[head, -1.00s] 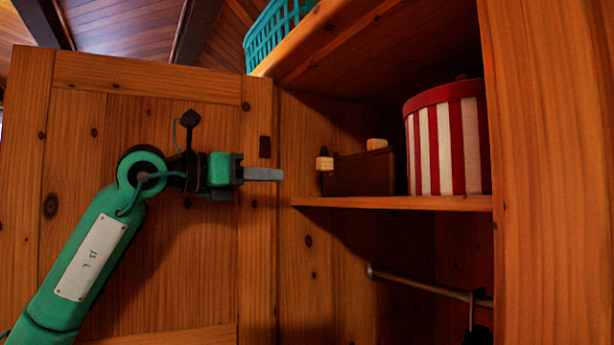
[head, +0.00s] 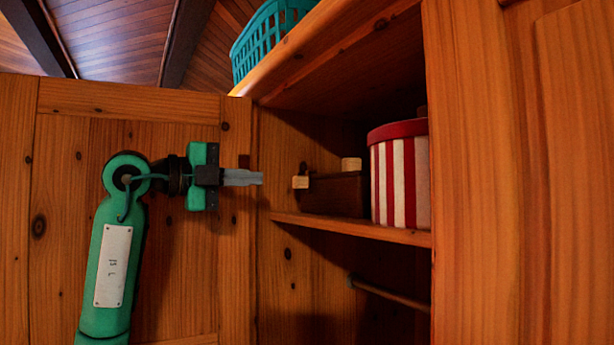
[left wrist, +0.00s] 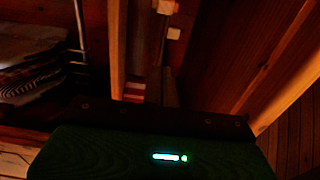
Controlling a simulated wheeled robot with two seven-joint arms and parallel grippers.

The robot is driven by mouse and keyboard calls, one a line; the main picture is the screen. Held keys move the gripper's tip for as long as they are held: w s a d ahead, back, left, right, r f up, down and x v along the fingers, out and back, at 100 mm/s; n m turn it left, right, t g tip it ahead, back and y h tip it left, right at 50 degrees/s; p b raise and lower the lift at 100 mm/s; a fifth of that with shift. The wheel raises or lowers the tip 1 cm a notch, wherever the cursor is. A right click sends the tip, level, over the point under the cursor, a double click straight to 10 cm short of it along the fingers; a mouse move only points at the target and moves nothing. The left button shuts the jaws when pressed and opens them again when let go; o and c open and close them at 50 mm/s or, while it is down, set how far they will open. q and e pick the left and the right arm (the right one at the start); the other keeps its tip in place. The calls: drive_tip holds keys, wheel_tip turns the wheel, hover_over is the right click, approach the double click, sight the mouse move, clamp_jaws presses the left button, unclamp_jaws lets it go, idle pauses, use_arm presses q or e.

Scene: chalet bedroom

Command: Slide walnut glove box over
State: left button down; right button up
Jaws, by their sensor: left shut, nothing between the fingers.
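The walnut glove box (head: 336,194) is a dark brown box with pale wooden knobs. It stands on the wardrobe shelf (head: 350,229), left of a red-and-white striped round box (head: 400,178). My left gripper (head: 262,178) is shut and empty in front of the open wardrobe door, its fingertips pointing right, to the left of the glove box and apart from it. In the left wrist view, pale knobs (left wrist: 165,7) show near the top in dim light; the box body there is hard to make out. My right gripper is not in view.
The open wardrobe door (head: 60,200) stands behind my left arm. The wardrobe side panel (head: 475,180) bounds the opening on the right. A teal basket (head: 268,38) sits on top. A hanging rail (head: 390,294) runs below the shelf. Striped folded cloth (left wrist: 35,75) shows in the left wrist view.

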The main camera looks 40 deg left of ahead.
use_arm(q)
drive_tip(key=p, duration=0.2)
approach(325, 180)
drive_tip(key=p+x, duration=0.3)
drive_tip(key=x, duration=0.3)
drive_tip(key=shift+w+d+p, duration=0.1)
drive_tip(key=shift+p, duration=0.2)
drive_tip(key=shift+w+d+f, duration=0.1)
drive_tip(key=shift+w, duration=0.2)
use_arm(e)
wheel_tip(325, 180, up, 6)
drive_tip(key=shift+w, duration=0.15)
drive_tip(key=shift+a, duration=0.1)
use_arm(q)
drive_tip(key=p+x, duration=0.2)
drive_tip(key=x, duration=0.5)
drive_tip(key=shift+w+d+p, duration=0.1)
drive_tip(key=shift+w+p, duration=0.2)
drive_tip(key=shift+w+d, duration=0.1)
drive_tip(key=shift+w, duration=0.15)
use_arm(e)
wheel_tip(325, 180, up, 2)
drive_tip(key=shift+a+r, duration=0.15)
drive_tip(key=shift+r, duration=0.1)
use_arm(q)
drive_tip(key=shift+s, duration=0.15)
